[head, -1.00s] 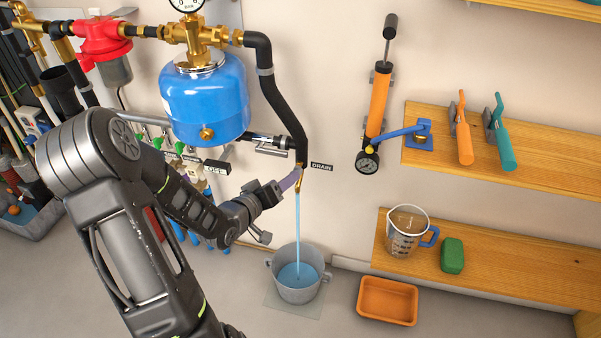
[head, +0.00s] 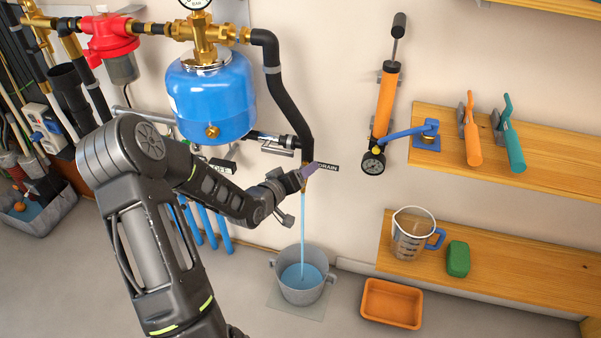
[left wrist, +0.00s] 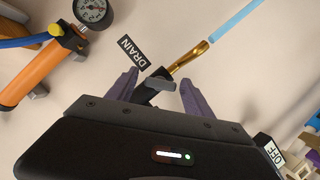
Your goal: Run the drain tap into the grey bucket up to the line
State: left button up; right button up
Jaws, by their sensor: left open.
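The drain tap shows best in the left wrist view, with a brass spout (left wrist: 187,58) and a dark lever (left wrist: 155,87). Blue water (head: 303,225) runs from it in a thin stream into the grey bucket (head: 287,290) on the floor below. Blue water (head: 302,274) lies inside the bucket; I cannot make out a line on its wall. My left gripper (left wrist: 160,85) is open, its purple fingers on either side of the lever; I cannot tell if they touch it. In the head view the gripper (head: 308,177) partly hides the tap and the DRAIN label (head: 328,167). My right gripper is not in view.
A blue tank (head: 210,95) with a black hose (head: 287,95) hangs above the tap. An orange pump (head: 386,100) hangs to the right. A measuring jug (head: 408,240) and green sponge (head: 458,259) stand on the lower shelf. An orange tray (head: 391,303) lies right of the bucket.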

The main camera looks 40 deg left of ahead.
pick_arm(q)
jog(key=shift+c, duration=0.3)
grip_shut()
dwell(0.3)
jog(key=m+y+b, duration=0.1)
jog(key=b, duration=0.1)
jog(key=m+g+y+b, duration=0.1)
jog(key=m+b, duration=0.1)
jog(key=b, duration=0.1)
jog(key=shift+d+f, duration=0.1)
jog(key=shift+d, duration=0.05)
jog(key=shift+m+y+b, duration=0.3)
jog(key=shift+m+b, duration=0.35)
jog(key=shift+m, duration=0.05)
jog(key=shift+m+g+y+b, duration=0.3)
jog(key=shift+m+g, duration=0.1)
